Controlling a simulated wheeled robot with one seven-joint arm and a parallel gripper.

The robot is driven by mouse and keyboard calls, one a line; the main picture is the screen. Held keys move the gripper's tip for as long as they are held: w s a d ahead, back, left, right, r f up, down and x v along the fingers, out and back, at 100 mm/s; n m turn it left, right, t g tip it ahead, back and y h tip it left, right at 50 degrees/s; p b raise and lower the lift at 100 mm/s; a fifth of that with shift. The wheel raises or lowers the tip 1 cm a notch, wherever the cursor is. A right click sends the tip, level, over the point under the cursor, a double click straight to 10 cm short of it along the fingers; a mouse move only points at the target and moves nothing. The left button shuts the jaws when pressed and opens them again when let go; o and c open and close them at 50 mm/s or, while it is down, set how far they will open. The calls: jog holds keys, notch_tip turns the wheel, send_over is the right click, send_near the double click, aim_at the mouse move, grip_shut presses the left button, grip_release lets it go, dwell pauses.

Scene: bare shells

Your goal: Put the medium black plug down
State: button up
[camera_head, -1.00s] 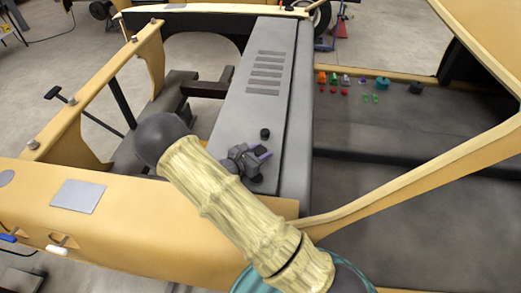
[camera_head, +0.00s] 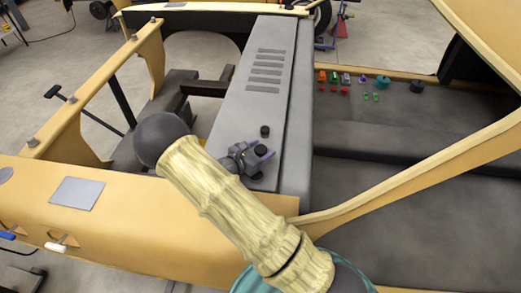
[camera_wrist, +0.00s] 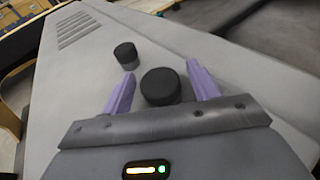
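A black plug (camera_wrist: 160,87) stands between the two purple fingers of my gripper (camera_wrist: 161,69) in the wrist view, with a gap on each side. My gripper is open around it. The same plug (camera_head: 261,150) shows at my gripper in the head view, on the long grey panel (camera_head: 232,122). A second black plug (camera_wrist: 126,55) with a grey lower part stands just beyond the fingers, apart from them; it also shows in the head view (camera_head: 265,131). Which of the two is the medium one I cannot tell for sure. The base of the nearer plug is partly hidden.
The grey panel has several vent slots (camera_head: 265,72) farther up and bare room between them and the plugs. Several small coloured pieces (camera_head: 345,78) and dark teal round pieces (camera_head: 383,82) stand on the dark shelf at right. A yellow frame bar (camera_head: 420,165) crosses at right.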

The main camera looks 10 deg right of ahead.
jog(key=shift+s+f, duration=0.25)
jog(key=shift+f, duration=0.25)
jog(key=shift+w+r+p, duration=0.1)
jog(key=shift+r+p, duration=0.35)
jog(key=shift+p, duration=0.15)
jog(key=b+v, duration=0.4)
jog(key=v, duration=0.7)
jog(key=shift+w+a+r+b, duration=0.15)
jog(key=shift+w+r+b, duration=0.05)
jog(key=shift+b, duration=0.15)
jog(key=shift+s+a+r, duration=0.25)
jog(key=shift+a, duration=0.05)
